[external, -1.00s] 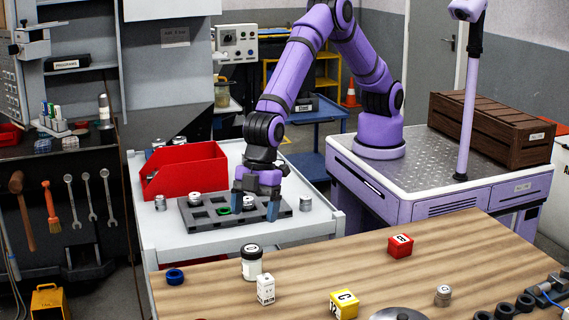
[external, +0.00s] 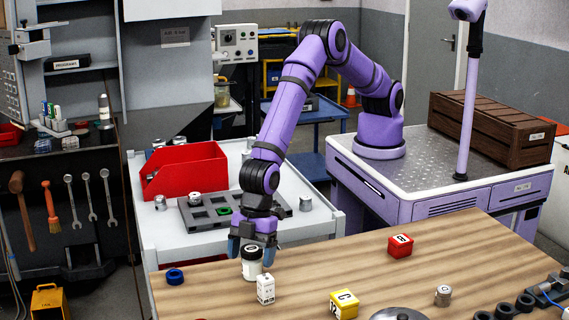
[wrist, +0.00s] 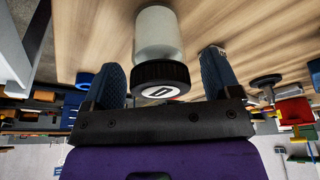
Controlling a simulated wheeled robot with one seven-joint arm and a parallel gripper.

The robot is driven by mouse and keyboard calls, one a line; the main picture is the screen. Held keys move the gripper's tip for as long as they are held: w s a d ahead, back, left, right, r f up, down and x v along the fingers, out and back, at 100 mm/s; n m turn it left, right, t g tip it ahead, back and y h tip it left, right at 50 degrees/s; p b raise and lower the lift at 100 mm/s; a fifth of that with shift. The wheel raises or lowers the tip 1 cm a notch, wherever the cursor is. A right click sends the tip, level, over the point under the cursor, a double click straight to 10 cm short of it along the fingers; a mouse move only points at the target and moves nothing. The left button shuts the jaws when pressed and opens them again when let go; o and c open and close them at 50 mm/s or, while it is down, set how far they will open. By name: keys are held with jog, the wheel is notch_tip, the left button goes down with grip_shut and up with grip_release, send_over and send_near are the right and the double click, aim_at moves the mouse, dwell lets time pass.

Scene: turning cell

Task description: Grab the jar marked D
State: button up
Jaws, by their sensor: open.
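The jar marked D (external: 252,268) is a white jar with a black lid, standing upright on the wooden table near its left end. In the wrist view its lid (wrist: 160,75) shows a letter D on a white disc. My gripper (external: 252,254) points down at the jar, open and empty. In the wrist view the lid lies between the two blue fingers, with a gap on each side. I cannot tell how far the fingertips reach down past the lid.
A small white box (external: 265,290) stands close in front of the jar. A blue ring (external: 174,276) lies to the left. A yellow box marked C (external: 344,304) and a red box (external: 400,245) are to the right. The grey cart (external: 170,232) stands behind.

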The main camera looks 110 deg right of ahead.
jog(key=shift+w+a+f, duration=0.1)
jog(key=shift+a+f, duration=0.05)
jog(key=shift+f, duration=0.35)
jog(key=c, duration=1.1)
jog(key=shift+o, duration=0.2)
jog(key=shift+r, duration=0.15)
